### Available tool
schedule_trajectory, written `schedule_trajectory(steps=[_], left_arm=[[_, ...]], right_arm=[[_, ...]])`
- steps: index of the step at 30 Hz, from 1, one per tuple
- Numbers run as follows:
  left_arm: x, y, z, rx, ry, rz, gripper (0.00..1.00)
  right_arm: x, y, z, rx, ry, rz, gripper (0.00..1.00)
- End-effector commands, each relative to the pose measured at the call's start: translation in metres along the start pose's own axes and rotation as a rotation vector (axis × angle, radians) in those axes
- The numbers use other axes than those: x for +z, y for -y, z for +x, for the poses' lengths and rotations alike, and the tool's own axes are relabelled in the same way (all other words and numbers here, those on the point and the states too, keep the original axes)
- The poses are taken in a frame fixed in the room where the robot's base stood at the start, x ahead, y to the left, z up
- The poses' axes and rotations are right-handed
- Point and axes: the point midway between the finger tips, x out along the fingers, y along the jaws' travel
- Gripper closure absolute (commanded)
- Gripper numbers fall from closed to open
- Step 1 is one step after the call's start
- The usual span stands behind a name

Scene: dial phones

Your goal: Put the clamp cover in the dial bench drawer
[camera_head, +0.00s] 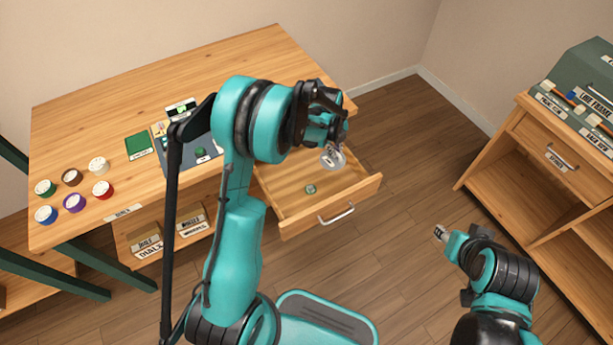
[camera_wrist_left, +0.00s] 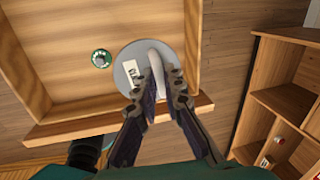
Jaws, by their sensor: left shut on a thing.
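The clamp cover, a grey round disc with a small white label and a raised ridge, hangs from my left gripper (camera_head: 328,135) in the head view (camera_head: 333,158). In the left wrist view, my left gripper's fingers (camera_wrist_left: 162,88) are shut on the ridge of the clamp cover (camera_wrist_left: 124,76). The dial bench drawer (camera_head: 345,202) is pulled open, and the disc is above its inside, towards the front right. My right gripper (camera_head: 442,233) is low at the right, away from the drawer; its finger state is unclear.
A small round green-rimmed piece (camera_head: 310,188) lies on the drawer floor; it also shows in the left wrist view (camera_wrist_left: 101,58). Several coloured pots (camera_head: 75,203) stand on the bench's left. A shelf unit (camera_head: 540,165) stands at right, with clear floor between.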

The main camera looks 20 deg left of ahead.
Motion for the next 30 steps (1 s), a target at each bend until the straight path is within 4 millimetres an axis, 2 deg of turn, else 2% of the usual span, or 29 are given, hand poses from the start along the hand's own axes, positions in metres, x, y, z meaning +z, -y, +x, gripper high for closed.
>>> schedule_trajectory(steps=[1, 6, 15, 20, 24, 30], left_arm=[[0.003, 0.001, 0.008, -0.001, -0.009, 0.041, 1.0], [0.005, 0.002, 0.022, 0.001, -0.023, 0.119, 1.0], [0.005, -0.009, 0.073, 0.001, -0.024, 0.125, 1.0], [0.005, -0.012, 0.089, 0.001, -0.024, 0.125, 1.0], [0.005, -0.016, 0.11, 0.001, -0.024, 0.124, 1.0], [0.005, -0.017, 0.113, 0.001, -0.024, 0.124, 1.0]], right_arm=[[0.003, 0.0, 0.004, 0.0, 0.0, 0.0, 0.6], [0.006, 0.0, 0.008, 0.0, 0.0, 0.0, 0.6], [0.018, 0.0, 0.025, 0.0, 0.0, 0.0, 0.6], [0.021, 0.0, 0.029, 0.0, 0.0, 0.0, 0.6], [0.026, 0.0, 0.036, 0.0, 0.0, 0.0, 0.6], [0.026, 0.0, 0.036, 0.0, 0.0, 0.0, 0.6]])
